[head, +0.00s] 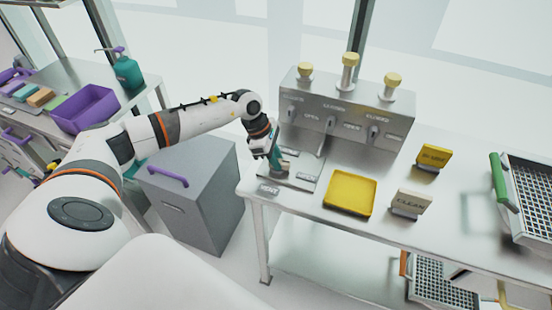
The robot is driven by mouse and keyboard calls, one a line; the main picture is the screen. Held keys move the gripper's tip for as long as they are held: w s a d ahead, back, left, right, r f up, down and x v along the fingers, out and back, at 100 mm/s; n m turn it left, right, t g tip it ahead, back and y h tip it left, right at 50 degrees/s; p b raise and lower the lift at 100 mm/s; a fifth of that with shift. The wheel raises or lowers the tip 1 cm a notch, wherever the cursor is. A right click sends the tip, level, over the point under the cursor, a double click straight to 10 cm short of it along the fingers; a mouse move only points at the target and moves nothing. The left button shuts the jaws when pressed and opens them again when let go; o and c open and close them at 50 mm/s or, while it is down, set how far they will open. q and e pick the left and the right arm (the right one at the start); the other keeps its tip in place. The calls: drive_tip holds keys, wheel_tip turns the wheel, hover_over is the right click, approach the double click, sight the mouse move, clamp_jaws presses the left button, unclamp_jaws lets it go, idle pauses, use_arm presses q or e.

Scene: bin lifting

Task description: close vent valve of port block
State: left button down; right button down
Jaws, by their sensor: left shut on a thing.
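The port block (345,105) is a grey metal box at the back of the right-hand table, with yellow-capped posts on top. Small levers and printed labels are on its front face; OPEN can be read among them. A flat plate (303,165) lies on the table before it, with a small label (268,188) at its front left corner. My left gripper (276,160) reaches down over this plate and is shut on a teal handle (279,164), which I take for the vent valve. The fingers partly hide the handle, so its exact turn cannot be told. My right gripper is out of view.
A yellow tray (350,192), a yellow sign (433,157) and a CLEAN sign (410,203) stand to the right on the table. A wire basket (525,195) with a green handle is at the far right. A grey bin (190,200) stands on the floor left of the table.

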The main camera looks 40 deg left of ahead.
use_arm(q)
drive_tip(key=n+t+b, duration=0.1)
drive_tip(key=n, duration=0.3)
drive_tip(key=shift+s+y+b, duration=0.1)
drive_tip(key=shift+y+b, duration=0.25)
drive_tip(key=shift+y, duration=0.05)
drive_tip(key=n+t+b, duration=0.1)
drive_tip(key=n, duration=0.2)
drive_tip(key=shift+d+f+y+b, duration=0.1)
drive_tip(key=shift+d+y+b, duration=0.05)
drive_tip(key=shift+y+b, duration=0.2)
drive_tip(key=n+y+b, duration=0.1)
drive_tip(key=n+b, duration=0.1)
drive_tip(key=n+y+b, duration=0.1)
drive_tip(key=n+b, duration=0.1)
drive_tip(key=n, duration=0.1)
drive_tip(key=shift+d+t, duration=0.15)
drive_tip(key=shift+t, duration=0.25)
drive_tip(key=shift+n+y+b, duration=0.75)
drive_tip(key=shift+n+b, duration=0.85)
drive_tip(key=shift+n, duration=0.4)
drive_tip(key=shift+r, duration=0.2)
drive_tip(key=c, duration=1.2)
unclamp_jaws()
drive_tip(key=shift+c, duration=0.2)
drive_tip(key=shift+s, duration=0.1)
